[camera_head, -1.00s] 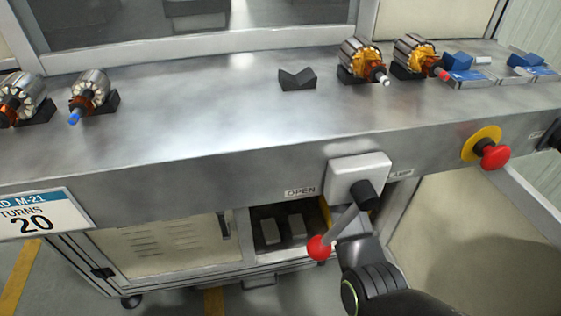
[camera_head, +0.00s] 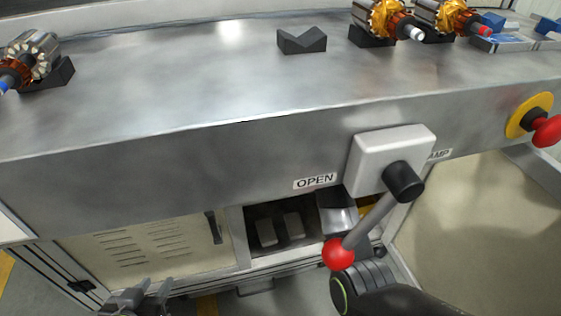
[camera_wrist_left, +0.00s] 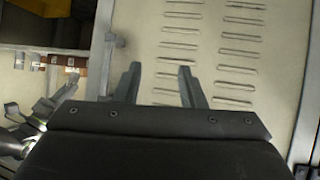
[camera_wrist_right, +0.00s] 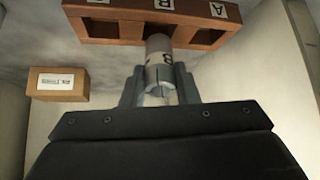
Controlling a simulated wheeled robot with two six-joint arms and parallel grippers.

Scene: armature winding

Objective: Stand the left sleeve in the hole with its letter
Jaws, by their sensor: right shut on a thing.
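My right gripper (camera_wrist_right: 160,88) is shut on a grey sleeve (camera_wrist_right: 158,60), which bears a letter that looks like B. The sleeve's far end is at the middle hole of a brown block (camera_wrist_right: 120,28) with lettered labels, B at the middle and A to the right. I cannot tell whether the end is inside the hole. My left gripper (camera_wrist_left: 158,78) is open and empty in front of a vented cabinet door; it also shows at the bottom of the head view (camera_head: 140,297).
A small cardboard box (camera_wrist_right: 57,84) is left of the block. A lever with a red ball (camera_head: 339,254) hangs before the open cabinet bay. The metal bench (camera_head: 170,100) above carries armatures (camera_head: 385,20) and a dark V-block (camera_head: 302,40).

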